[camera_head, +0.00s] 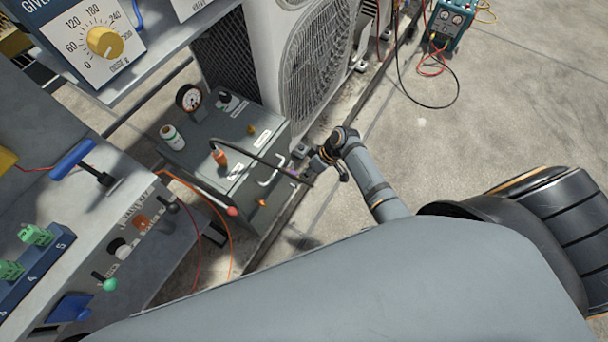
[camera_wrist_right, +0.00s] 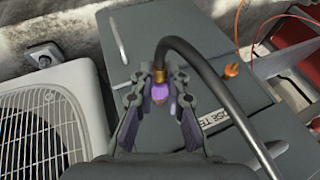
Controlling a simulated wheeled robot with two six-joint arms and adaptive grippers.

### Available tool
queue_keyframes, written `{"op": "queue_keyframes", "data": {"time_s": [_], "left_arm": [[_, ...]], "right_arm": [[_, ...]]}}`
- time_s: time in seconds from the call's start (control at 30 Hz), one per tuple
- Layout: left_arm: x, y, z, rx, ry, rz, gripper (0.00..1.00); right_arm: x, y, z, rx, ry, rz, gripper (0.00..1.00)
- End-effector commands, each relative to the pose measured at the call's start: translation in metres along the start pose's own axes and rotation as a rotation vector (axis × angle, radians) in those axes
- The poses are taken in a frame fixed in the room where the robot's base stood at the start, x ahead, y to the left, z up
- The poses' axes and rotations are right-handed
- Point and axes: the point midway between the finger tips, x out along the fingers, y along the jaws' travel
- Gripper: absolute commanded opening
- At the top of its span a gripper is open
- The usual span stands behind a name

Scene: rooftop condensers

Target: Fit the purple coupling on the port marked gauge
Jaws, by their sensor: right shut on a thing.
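The purple coupling (camera_wrist_right: 158,95) is held between the fingers of my right gripper (camera_wrist_right: 160,86). A brass collar and a dark hose (camera_wrist_right: 203,72) run from it. In the head view my right gripper (camera_head: 304,173) is beside the front right edge of the grey box (camera_head: 192,153), at the end of the arm coming from the right. The hose (camera_head: 262,158) arches over the box top from an orange fitting (camera_head: 218,156). White labels (camera_head: 263,138) on the box are too small to read in the head view, so I cannot tell the gauge port. My left gripper is not in view.
A grey panel with a blue lever (camera_head: 73,159) stands at left. A teal manifold (camera_head: 453,20) lies far back. Open concrete lies right.

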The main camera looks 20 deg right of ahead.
Motion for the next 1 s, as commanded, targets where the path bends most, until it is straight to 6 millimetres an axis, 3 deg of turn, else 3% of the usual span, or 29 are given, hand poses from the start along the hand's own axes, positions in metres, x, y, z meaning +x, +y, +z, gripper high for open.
{"op": "queue_keyframes", "data": {"time_s": [1.0], "left_arm": [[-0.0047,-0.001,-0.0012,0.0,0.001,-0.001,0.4]], "right_arm": [[-0.0032,-0.0003,0.0062,0.0,0.0,0.0,0.0]]}}
